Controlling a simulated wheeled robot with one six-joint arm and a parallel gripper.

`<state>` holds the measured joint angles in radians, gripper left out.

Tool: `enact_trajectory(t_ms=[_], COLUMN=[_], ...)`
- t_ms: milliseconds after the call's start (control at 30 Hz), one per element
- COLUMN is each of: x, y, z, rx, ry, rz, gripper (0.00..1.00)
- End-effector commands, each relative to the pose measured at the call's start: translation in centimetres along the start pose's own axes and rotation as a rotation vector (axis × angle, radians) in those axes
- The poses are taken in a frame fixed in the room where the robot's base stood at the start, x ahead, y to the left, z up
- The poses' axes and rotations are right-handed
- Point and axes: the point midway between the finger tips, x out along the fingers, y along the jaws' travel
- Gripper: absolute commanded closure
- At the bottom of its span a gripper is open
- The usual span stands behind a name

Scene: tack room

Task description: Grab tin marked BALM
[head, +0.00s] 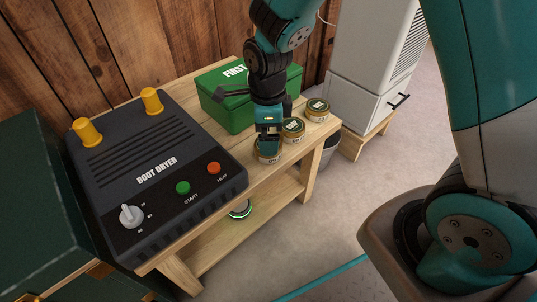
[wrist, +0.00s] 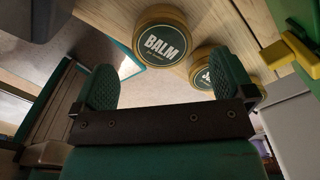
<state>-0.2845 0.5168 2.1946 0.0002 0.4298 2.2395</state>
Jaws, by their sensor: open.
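The tin marked BALM (wrist: 165,42) shows in the wrist view, a round gold tin with a dark green lid and white lettering. It lies ahead of the gap between the fingers of my gripper (wrist: 168,88), which is open and empty. In the head view my gripper (head: 268,142) points down over the nearest tin (head: 268,157) on the wooden bench, hiding most of it. Its label cannot be read there.
Two similar tins, one in the middle (head: 293,130) and one farther back (head: 317,110), stand along the bench edge. A green first aid box (head: 222,100) is behind my gripper. A boot dryer (head: 150,165) fills the left of the bench. Another tin (head: 240,209) lies on the lower shelf.

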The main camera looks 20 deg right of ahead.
Motion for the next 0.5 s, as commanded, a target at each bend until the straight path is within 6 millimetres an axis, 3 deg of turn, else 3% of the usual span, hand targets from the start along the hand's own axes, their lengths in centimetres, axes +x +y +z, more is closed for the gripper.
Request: enact_trajectory(t_ms=[233,500], x=[1.7,5.7], y=[0.0,-0.2], z=[0.0,-0.1], rx=[-0.001,-0.001], ry=[0.001,0.001], rz=[0.001,0.002], gripper=[0.00,0.00])
